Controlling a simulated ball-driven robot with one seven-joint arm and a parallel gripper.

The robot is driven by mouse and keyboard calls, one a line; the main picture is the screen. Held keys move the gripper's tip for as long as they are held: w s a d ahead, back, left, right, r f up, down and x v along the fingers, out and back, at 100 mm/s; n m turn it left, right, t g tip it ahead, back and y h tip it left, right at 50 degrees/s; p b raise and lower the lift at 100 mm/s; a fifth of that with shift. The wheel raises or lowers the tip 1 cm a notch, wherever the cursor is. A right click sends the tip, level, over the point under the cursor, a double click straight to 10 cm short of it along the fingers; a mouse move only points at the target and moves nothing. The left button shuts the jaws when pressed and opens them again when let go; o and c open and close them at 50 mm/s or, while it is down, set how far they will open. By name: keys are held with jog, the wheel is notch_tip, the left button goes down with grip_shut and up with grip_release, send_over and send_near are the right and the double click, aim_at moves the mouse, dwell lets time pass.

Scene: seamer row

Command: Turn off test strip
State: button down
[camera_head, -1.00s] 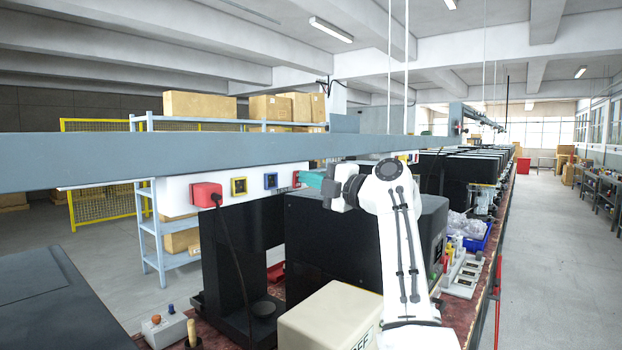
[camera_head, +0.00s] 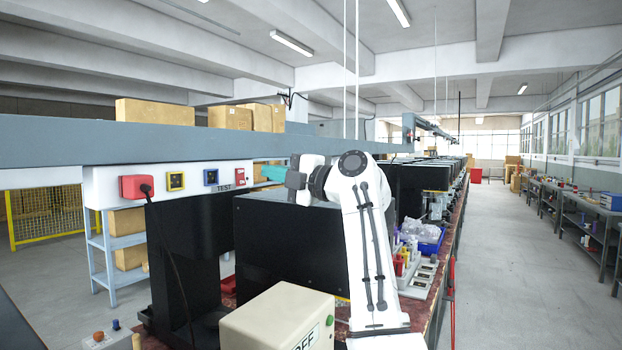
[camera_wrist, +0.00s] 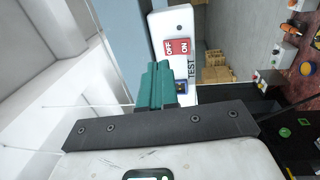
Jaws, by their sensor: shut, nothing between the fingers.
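The white test strip (camera_head: 200,178) is fixed under a grey beam at left in the head view, marked TEST. It carries a red plug with a black cord (camera_head: 135,187), a yellow socket (camera_head: 176,181), a blue socket (camera_head: 211,177) and a red switch (camera_head: 240,177) at its right end. In the wrist view the switch (camera_wrist: 178,47) has OFF and ON labels. My gripper (camera_head: 264,172) has teal fingers, shut and empty, just right of the switch in the head view. In the wrist view the fingertips (camera_wrist: 157,66) appear beside it; I cannot tell whether they touch.
The grey beam (camera_head: 60,143) runs above the strip. A large black machine (camera_head: 285,245) stands below my arm, with a cream box (camera_head: 265,325) in front. A blue bin (camera_head: 432,243) sits farther along the bench. The aisle (camera_head: 510,250) at right is clear.

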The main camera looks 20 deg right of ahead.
jog(key=r+b+v, duration=0.1)
jog(key=b+v, duration=0.1)
jog(key=v, duration=0.6)
jog(key=shift+r, duration=0.4)
